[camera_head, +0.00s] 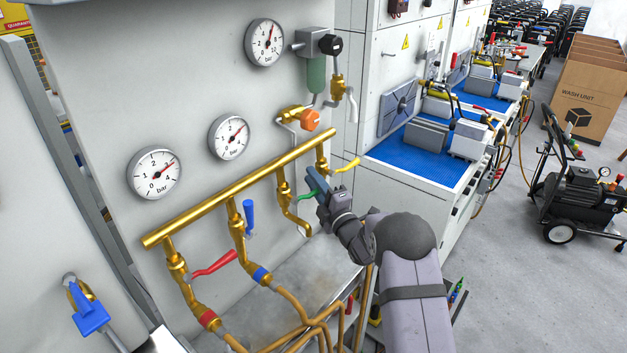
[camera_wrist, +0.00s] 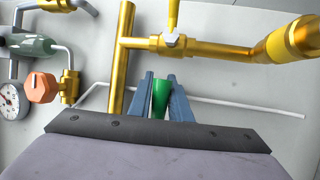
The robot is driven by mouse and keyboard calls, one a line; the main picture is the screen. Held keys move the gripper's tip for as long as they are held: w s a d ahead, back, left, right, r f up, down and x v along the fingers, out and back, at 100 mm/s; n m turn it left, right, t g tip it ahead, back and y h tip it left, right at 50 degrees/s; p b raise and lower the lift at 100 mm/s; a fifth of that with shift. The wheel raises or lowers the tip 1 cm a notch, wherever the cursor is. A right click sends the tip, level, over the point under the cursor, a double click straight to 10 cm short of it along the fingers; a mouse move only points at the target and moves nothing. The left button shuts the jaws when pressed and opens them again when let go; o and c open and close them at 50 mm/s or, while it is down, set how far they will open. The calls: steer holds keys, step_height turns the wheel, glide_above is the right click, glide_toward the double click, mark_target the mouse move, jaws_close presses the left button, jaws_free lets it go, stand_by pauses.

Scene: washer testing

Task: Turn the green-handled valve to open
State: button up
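The green valve handle (camera_wrist: 160,98) sits between the two blue fingers of my gripper (camera_wrist: 161,84) in the wrist view. The fingers lie close along both sides of it; I cannot tell whether they press on it. In the head view the green handle (camera_head: 309,194) shows beside my gripper (camera_head: 318,185), partly hidden by the fingers. Its brass valve (camera_head: 284,190) hangs from the long brass manifold pipe (camera_head: 235,190).
A yellow handle (camera_head: 346,164) is to the right of my gripper; blue (camera_head: 248,217) and red (camera_head: 215,264) handles are to the left. Pressure gauges (camera_head: 154,174) and an orange knob (camera_head: 310,120) are on the panel. A steel worktop (camera_head: 258,312) lies below.

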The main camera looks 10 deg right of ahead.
steer(key=shift+n+b, duration=0.3)
steer(key=shift+b, duration=0.8)
jaws_close()
steer(key=s+a+r+n+g+y+b, duration=0.3)
steer(key=n+b, duration=0.9)
steer(key=b, duration=0.4)
steer(key=s+a+r+n+g+y+b, duration=0.3)
steer(key=n+y+b, duration=0.5)
steer(key=n+b, duration=0.5)
steer(key=shift+s+a+r+g+b, duration=0.3)
steer(key=shift+s+a+r+b, duration=0.3)
steer(key=shift+r+b, duration=1.05)
steer(key=shift+f+n+b, duration=0.25)
steer(key=shift+n+b, duration=0.05)
steer(key=o, duration=0.9)
jaws_free()
steer(key=shift+s, duration=0.1)
